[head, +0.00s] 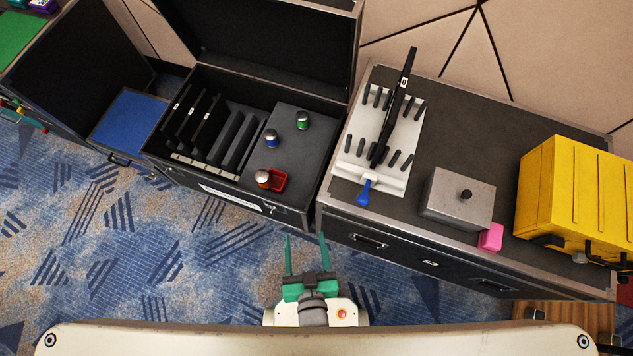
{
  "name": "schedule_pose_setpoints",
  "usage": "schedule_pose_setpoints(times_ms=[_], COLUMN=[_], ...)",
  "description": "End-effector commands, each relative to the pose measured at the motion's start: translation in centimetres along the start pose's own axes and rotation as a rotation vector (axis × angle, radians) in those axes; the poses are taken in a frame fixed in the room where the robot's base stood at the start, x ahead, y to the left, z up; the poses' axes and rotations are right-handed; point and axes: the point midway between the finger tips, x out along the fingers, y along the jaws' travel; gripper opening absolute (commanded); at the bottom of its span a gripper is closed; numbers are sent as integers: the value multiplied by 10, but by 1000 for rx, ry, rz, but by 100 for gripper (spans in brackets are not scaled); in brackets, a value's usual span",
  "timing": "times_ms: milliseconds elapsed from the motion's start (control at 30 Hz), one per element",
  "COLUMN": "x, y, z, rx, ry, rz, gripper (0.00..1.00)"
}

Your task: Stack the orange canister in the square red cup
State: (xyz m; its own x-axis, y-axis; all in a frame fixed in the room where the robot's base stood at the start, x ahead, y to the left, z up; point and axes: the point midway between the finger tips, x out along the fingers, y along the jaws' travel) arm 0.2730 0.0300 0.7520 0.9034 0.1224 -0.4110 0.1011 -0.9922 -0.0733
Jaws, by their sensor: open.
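The orange canister (263,179), with a silver top, stands upright on the grey surface inside the open black case. The square red cup (279,180) is directly to its right, near the case's front edge. The canister overlaps the cup's left side in the picture; I cannot tell whether they touch. My gripper (305,240) is open and empty, its two green fingers apart. It is in front of the case, below and right of the cup in the picture, clear of both things.
A blue canister (271,138) and a green canister (303,120) stand farther back in the case. Black slotted dividers (215,132) fill its left side. The right-hand cabinet (330,217) carries a white peg board (351,176), a grey box (457,197) and a yellow case (570,195).

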Motion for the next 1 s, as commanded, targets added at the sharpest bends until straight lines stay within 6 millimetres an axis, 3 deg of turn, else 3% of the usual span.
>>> schedule_pose_setpoints(times_ms=[33, 100, 333, 500, 933, 1000], x=[-20, -41, -84, -90, -90, -90], y=[4, 8, 16, 17, 17, 17], z=[-14, -35, -82, -90, -90, -90], rx=[-1, -10, -34, -39, -39, -39], ry=[30, 78, 178, 196, 195, 195], rz=[21, 46, 112, 125, 123, 123], gripper=[61, 61, 61, 61, 61, 47])
